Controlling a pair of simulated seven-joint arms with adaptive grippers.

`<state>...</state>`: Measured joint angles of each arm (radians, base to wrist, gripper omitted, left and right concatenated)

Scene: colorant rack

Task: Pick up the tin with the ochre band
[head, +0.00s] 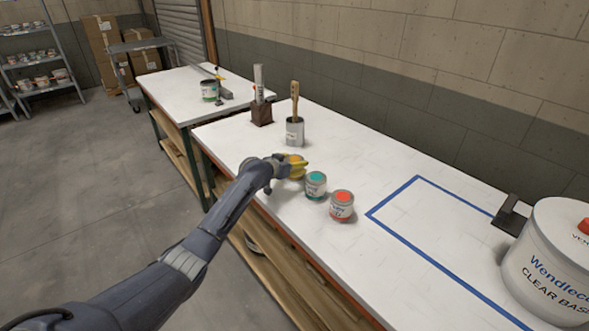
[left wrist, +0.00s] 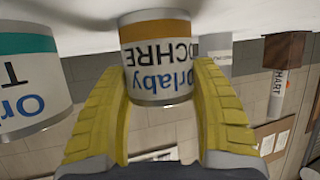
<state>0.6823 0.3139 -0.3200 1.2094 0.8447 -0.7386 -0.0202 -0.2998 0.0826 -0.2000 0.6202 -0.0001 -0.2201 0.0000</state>
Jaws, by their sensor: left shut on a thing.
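The tin with the ochre band (left wrist: 158,36) shows upside down in the left wrist view, between the yellow fingers of my left gripper (left wrist: 163,80). Its label reads "OCHRE". My left gripper is shut on it. In the head view my left gripper (head: 297,168) is low over the near edge of the bench, and its fingers mostly hide the tin. I cannot tell whether the tin touches the bench top. My right gripper is not in view.
A teal tin (head: 316,186) stands just right of my left gripper, and a red-orange tin (head: 342,206) beyond it. A can with a brush (head: 295,132) and a brown block (head: 262,114) stand behind. A large white bucket (head: 548,268) is at right. The blue-taped area (head: 400,189) looks clear.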

